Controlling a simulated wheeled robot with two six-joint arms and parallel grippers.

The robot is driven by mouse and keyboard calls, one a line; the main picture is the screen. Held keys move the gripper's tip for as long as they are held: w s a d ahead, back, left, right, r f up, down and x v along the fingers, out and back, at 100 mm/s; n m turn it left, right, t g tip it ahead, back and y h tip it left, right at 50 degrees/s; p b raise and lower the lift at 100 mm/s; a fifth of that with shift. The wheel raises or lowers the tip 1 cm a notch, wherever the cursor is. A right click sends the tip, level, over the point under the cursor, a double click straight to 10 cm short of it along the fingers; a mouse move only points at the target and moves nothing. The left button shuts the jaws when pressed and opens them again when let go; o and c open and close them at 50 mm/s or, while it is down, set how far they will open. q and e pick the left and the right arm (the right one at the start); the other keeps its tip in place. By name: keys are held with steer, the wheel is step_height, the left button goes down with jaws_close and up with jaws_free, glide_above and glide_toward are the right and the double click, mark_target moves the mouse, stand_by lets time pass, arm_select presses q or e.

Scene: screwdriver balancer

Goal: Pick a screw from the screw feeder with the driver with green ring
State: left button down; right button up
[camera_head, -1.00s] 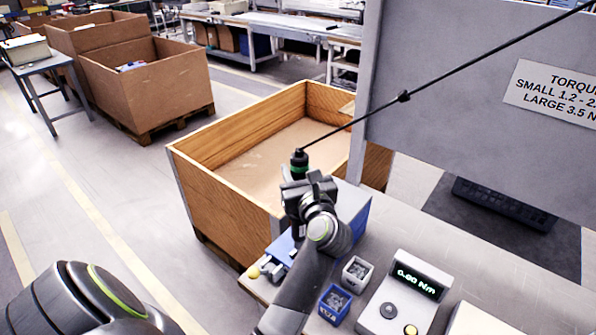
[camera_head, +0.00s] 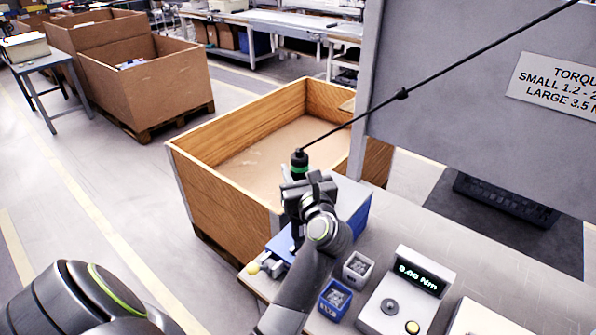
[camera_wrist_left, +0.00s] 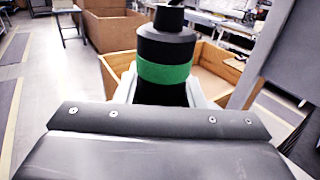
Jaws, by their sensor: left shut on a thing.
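The driver with the green ring (camera_head: 299,164) is black and hangs upright from a dark cable. My left gripper (camera_head: 299,185) is shut around it below the ring. In the left wrist view the green ring (camera_wrist_left: 165,74) shows just above the gripper's dark body. The screw feeder, a box with a grey top and a blue side (camera_head: 359,213), stands at the table's left corner, partly behind my gripper and wrist. The driver's tip and the feeder's pick-up spot are hard to make out behind my gripper, so I cannot tell whether they touch. My right gripper is not in view.
A large wooden crate (camera_head: 222,205) is behind the feeder. A grey panel (camera_head: 450,80) rises at right.

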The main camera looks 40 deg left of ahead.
arm_select(q)
steer(key=shift+f, duration=0.25)
stand_by(0.4)
steer(key=shift+r, duration=0.1)
